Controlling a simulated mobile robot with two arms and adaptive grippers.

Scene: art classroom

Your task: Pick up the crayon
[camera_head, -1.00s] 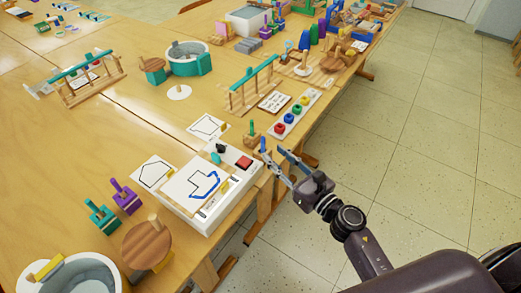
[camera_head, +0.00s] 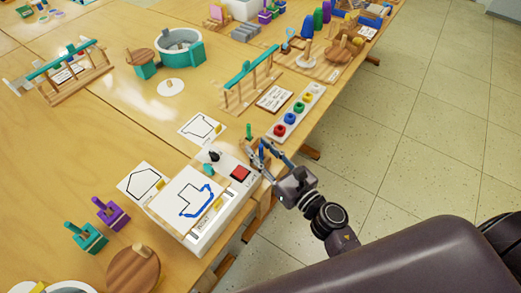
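My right gripper (camera_head: 263,150) hangs over the near table edge at the right corner of the white drawing box (camera_head: 227,214). Its two blue-tipped fingers are apart, and I see nothing between them. A small upright green stick (camera_head: 249,130), perhaps the crayon, stands just beyond the fingertips. Its base is partly hidden by the gripper, and I cannot tell whether the fingers touch it. No other thing is clearly a crayon. A small yellow piece (camera_head: 217,203) lies on the box beside a blue-lined drawing (camera_head: 189,197). My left gripper is not in view.
A white tray (camera_head: 313,94) with coloured rings, a teal-topped wooden rack (camera_head: 250,83) and a card (camera_head: 274,99) stand beyond the gripper. Purple (camera_head: 111,215) and teal (camera_head: 88,237) stands are at left. Floor is open at right.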

